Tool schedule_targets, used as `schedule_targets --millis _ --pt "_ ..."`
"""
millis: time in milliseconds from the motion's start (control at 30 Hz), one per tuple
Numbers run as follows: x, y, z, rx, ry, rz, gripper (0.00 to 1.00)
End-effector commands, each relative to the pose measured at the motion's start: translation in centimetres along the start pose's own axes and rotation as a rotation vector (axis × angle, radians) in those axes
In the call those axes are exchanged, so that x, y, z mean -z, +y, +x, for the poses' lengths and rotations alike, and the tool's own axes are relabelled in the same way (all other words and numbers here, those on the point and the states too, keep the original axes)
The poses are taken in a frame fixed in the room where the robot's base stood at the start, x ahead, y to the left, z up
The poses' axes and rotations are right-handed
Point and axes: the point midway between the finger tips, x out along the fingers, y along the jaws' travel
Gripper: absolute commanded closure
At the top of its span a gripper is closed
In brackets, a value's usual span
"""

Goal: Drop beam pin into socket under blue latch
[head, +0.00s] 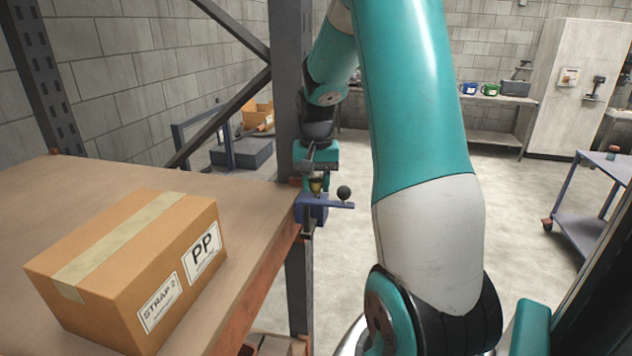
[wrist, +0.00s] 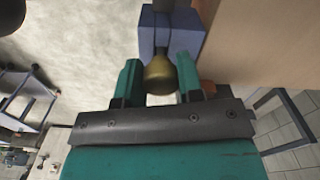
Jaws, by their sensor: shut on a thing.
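The beam pin shows as a brass, rounded piece (wrist: 160,76) between the two teal fingers of my gripper (wrist: 159,82) in the wrist view. My gripper (head: 317,176) is shut on it. In the head view a small brass bit of the pin (head: 316,187) shows under the gripper, just above a blue latch block (head: 311,210) at the table's edge post. The blue block (wrist: 188,38) also shows just beyond the pin in the wrist view. A lever with a black ball knob (head: 344,192) sticks out to its right. The socket's opening is hidden; I cannot tell whether the pin's lower end is in it.
A cardboard box (head: 130,262) stands on the wooden table (head: 262,225) at left. A dark steel upright (head: 291,80) rises close behind the gripper. A blue cart (head: 590,205) stands far right. The floor (head: 515,210) between is clear.

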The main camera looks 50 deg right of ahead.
Motion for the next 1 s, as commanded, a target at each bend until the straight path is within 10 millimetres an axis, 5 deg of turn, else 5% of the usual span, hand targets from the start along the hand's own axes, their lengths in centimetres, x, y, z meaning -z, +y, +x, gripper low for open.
schedule_targets --millis 600,633,733,1000 --pt "0.0 0.0 1.6 0.0 0.001 0.0 0.89" --pt "0.0 0.0 1.6 0.0 0.001 0.0 0.61" --pt "0.0 0.0 1.5 0.0 0.001 0.0 0.38" --pt "0.0 0.0 1.5 0.0 0.001 0.0 0.36"
